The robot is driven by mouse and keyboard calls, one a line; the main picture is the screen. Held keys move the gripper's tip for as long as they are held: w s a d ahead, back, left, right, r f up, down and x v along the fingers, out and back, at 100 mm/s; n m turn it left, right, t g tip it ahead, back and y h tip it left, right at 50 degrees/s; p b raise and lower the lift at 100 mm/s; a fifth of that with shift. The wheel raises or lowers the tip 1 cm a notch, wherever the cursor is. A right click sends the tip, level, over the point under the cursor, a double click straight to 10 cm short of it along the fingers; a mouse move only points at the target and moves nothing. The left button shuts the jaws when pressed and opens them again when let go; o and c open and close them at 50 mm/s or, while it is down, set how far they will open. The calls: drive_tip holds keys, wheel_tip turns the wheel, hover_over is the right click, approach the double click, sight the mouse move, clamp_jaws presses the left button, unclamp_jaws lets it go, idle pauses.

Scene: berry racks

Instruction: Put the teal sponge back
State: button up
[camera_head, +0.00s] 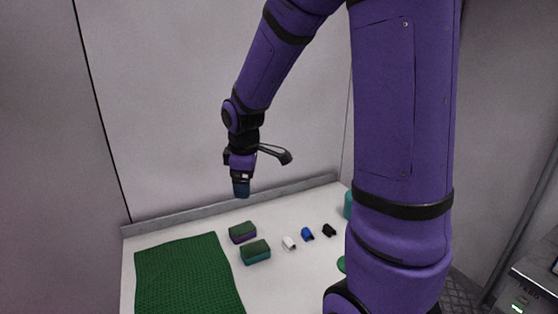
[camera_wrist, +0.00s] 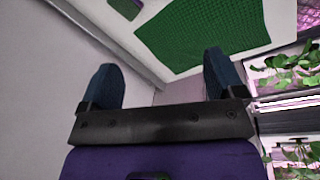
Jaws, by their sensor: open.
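The teal sponge (camera_head: 256,258), with a dark green top, lies on the white table to the right of the green mat in the head view. A similar sponge with a purple body (camera_head: 242,237) lies just behind it. My gripper (camera_head: 241,192) hangs above the back of the table, above and apart from both sponges. In the wrist view my gripper (camera_wrist: 160,75) has its two blue fingers wide apart with nothing between them. A green-topped block (camera_wrist: 127,6) shows at the top edge there; I cannot tell which sponge it is.
The green textured mat (camera_head: 185,270) covers the table's left part. Small white (camera_head: 289,243), blue (camera_head: 307,234) and black (camera_head: 329,230) items lie right of the sponges. A low grey ledge (camera_head: 190,212) runs along the back. Leafy plants (camera_wrist: 290,65) on racks show in the wrist view.

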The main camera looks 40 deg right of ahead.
drive_tip(key=s+a+r+m+t, duration=0.1)
drive_tip(key=s+a+r+m, duration=0.1)
drive_tip(key=s+r, duration=0.3)
drive_tip(key=s+a+r+m+t, duration=0.1)
drive_tip(key=s+a+r+m, duration=0.2)
drive_tip(key=s, duration=0.6)
drive_tip(key=s+a+r+m+t+y, duration=0.1)
drive_tip(key=s+a+r+m, duration=0.1)
drive_tip(key=s+r+m, duration=0.2)
drive_tip(key=s+r, duration=0.2)
drive_tip(key=s, duration=0.1)
drive_tip(key=shift+a+r, duration=0.25)
drive_tip(key=shift+r, duration=0.1)
drive_tip(key=shift+c, duration=0.5)
